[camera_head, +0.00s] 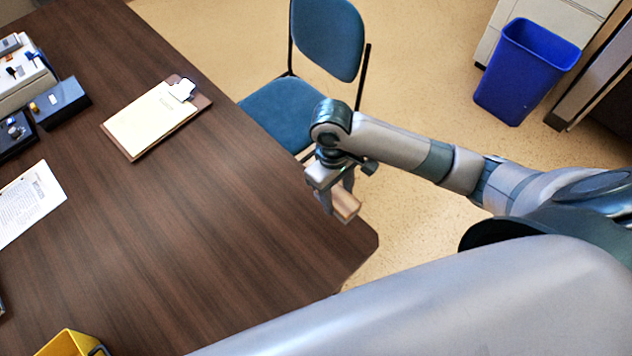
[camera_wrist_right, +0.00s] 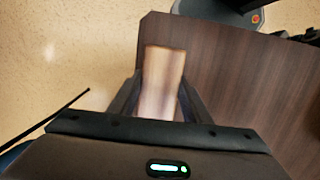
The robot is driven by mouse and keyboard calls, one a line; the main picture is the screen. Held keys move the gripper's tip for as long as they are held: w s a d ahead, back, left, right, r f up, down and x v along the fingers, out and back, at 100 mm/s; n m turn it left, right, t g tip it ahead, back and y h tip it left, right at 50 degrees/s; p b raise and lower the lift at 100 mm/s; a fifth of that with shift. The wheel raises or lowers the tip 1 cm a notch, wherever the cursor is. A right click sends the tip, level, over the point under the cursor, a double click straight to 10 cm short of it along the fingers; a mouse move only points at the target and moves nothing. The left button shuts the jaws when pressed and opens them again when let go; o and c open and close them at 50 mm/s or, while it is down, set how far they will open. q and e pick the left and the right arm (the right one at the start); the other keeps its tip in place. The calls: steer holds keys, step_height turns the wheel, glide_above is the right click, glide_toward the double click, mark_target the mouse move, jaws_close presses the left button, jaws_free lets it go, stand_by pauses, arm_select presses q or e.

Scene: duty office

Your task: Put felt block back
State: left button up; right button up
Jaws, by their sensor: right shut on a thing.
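A light tan, wood-coloured block (camera_head: 346,204), which looks like the felt block, is in my right gripper (camera_head: 336,200) near the right corner of the brown table. In the right wrist view the block (camera_wrist_right: 162,80) lies lengthwise between the two dark fingers of the right gripper (camera_wrist_right: 158,100), which are shut on it. The block is over or just beside the table edge; I cannot tell if it touches the tabletop. My left gripper is not in view.
The brown table (camera_head: 200,230) has a clear middle. A clipboard (camera_head: 155,118), a paper sheet (camera_head: 28,203), dark boxes (camera_head: 60,103) and a yellow container (camera_head: 70,345) lie around it. A blue chair (camera_head: 285,108) stands by the far edge; a blue bin (camera_head: 525,75) stands beyond.

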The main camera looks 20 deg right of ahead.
steer(key=shift+s+r, duration=0.1)
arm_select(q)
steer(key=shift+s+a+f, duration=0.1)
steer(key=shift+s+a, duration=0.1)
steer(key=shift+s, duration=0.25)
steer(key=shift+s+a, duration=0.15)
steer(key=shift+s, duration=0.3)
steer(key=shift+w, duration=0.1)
arm_select(e)
steer(key=shift+a, duration=0.1)
steer(key=shift+w+a, duration=0.1)
steer(key=shift+w, duration=0.2)
steer(key=w+a+f, duration=0.1)
steer(key=w+a+f+p, duration=0.1)
steer(key=shift+w, duration=0.35)
steer(key=w+a+f, duration=0.1)
steer(key=w, duration=0.1)
steer(key=w+a+f+p, duration=0.1)
steer(key=w+a+f, duration=0.2)
steer(key=w+f, duration=0.1)
steer(key=shift+w+a+p, duration=0.15)
steer(key=shift+a+p, duration=0.1)
steer(key=shift+p, duration=0.15)
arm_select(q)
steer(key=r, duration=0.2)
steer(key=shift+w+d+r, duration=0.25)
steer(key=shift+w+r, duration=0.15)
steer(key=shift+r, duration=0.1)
arm_select(e)
steer(key=shift+f, duration=0.1)
